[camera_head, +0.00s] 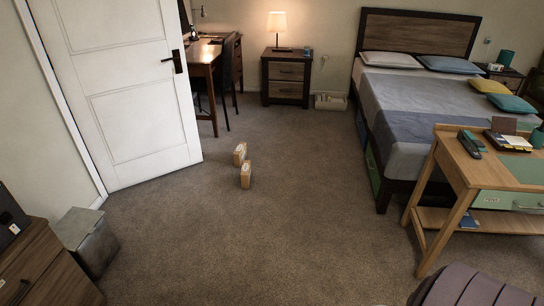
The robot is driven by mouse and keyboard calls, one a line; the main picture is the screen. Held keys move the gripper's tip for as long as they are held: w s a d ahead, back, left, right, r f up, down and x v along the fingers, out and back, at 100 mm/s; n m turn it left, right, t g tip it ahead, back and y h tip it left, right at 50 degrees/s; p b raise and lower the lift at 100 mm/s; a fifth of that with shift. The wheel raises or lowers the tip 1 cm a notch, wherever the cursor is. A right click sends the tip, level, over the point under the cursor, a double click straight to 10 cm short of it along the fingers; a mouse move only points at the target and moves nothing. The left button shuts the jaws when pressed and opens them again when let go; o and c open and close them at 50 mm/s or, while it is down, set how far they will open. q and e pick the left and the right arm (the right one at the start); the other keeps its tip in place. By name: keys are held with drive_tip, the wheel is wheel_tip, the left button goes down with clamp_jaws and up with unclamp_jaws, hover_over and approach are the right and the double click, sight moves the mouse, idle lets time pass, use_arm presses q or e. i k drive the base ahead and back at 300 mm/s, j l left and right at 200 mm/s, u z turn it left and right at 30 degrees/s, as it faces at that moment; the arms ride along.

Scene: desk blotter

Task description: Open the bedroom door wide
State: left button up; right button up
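The white panelled bedroom door (125,90) stands at the left, swung out at an angle from its white frame (62,100). Its free edge is on the right side. A dark lever handle (174,61) sits near that edge. What lies behind the door is mostly hidden. Neither of my grippers is in view, so nothing of mine is seen touching the door or handle.
Two small wooden blocks (245,175) stand on the carpet just right of the door. A lidded bin (88,240) and wooden cabinet (40,265) are at lower left. A desk (465,165) and bed (400,100) are right. The middle carpet (290,220) is clear.

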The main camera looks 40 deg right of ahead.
sight(133, 111)
drive_tip(key=i+l+z, duration=0.25)
drive_tip(key=i+z, duration=0.2)
drive_tip(key=i+l+z, duration=0.15)
drive_tip(key=i+z, duration=0.4)
drive_tip(key=i, duration=1)
